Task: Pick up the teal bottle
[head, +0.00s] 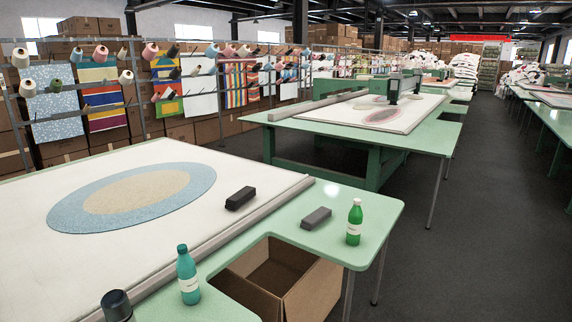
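The teal bottle (187,277) stands upright on the light green table edge (222,261) in the near part of the head view. It has a darker teal cap and a white label. A second bottle, green with a white cap (354,222), stands upright on the same table at its right corner. My gripper does not show in this view.
A dark cylinder (116,305) stands left of the teal bottle. A black block (240,198) and a grey block (316,218) lie farther back. An open cardboard box (310,290) is below the table's cut-out. A dark floor aisle (480,230) lies to the right.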

